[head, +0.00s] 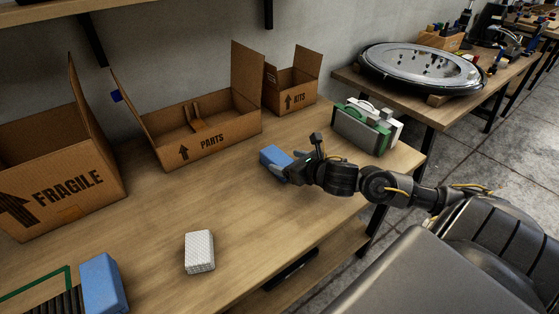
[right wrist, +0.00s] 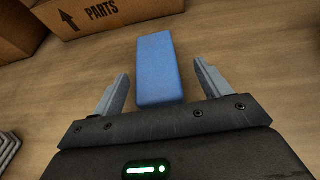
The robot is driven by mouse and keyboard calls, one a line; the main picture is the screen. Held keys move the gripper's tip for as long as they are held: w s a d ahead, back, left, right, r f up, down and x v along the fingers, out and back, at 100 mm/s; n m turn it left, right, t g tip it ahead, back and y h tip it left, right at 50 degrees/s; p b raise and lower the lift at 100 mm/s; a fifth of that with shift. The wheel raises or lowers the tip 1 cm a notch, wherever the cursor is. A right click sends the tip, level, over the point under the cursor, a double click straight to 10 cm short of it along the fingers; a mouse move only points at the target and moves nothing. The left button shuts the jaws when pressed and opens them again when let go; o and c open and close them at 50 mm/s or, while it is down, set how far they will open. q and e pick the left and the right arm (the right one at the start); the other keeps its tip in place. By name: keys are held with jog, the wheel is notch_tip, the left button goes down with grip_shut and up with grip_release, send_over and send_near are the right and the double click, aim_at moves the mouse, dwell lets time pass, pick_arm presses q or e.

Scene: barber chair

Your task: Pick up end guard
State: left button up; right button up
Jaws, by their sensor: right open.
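A blue block, likely the end guard (head: 273,157), lies on the wooden table in front of the boxes. My right gripper (head: 287,164) reaches it from the right. In the right wrist view the end guard (right wrist: 156,68) lies between the two spread fingers of the right gripper (right wrist: 162,76), with a visible gap on each side. The gripper is open and holds nothing. The block's near end is partly hidden by the gripper body. My left gripper is not in view.
The table (head: 240,220) carries a PARTS box (head: 212,141), a KITS box (head: 295,97) and a FRAGILE box (head: 65,190). A white textured block (head: 200,251) and another blue block (head: 103,283) lie nearer. A grey-green device (head: 358,130) stands right of the gripper.

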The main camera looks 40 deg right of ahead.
aim_at(284, 161)
jog(key=x, duration=0.4)
jog(key=shift+a+f, duration=0.1)
jog(key=shift+a, duration=0.15)
jog(key=shift+c, duration=0.5)
jog(key=c, duration=0.9)
